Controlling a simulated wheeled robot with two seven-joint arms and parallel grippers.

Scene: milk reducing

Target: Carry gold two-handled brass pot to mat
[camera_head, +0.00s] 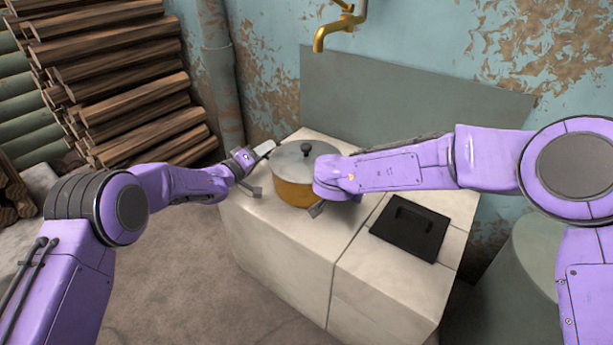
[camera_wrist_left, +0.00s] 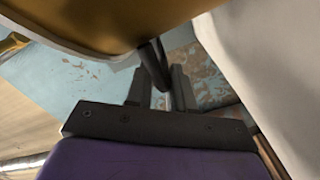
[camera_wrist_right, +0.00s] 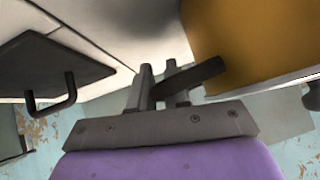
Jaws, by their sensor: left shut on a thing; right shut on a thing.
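The gold brass pot (camera_head: 292,190) has a grey lid (camera_head: 305,155) with a dark knob and is at the left part of the pale stone counter. My left gripper (camera_head: 257,170) is at the pot's left side. In the left wrist view its fingers (camera_wrist_left: 160,88) are shut on a dark handle of the pot (camera_wrist_left: 110,22). My right gripper (camera_wrist_right: 165,85) is shut on the other dark handle, beside the pot wall (camera_wrist_right: 245,40). My right wrist hides the pot's right side in the head view. I cannot tell whether the pot's base touches the counter. A dark square mat with a raised handle (camera_head: 410,228) lies on the right part.
The stone counter (camera_head: 345,245) has a seam between pot and dark square. A brass tap (camera_head: 335,28) juts from the wall above. Stacked logs (camera_head: 130,85) stand at the left. A rounded pale green object (camera_head: 520,280) stands right of the counter.

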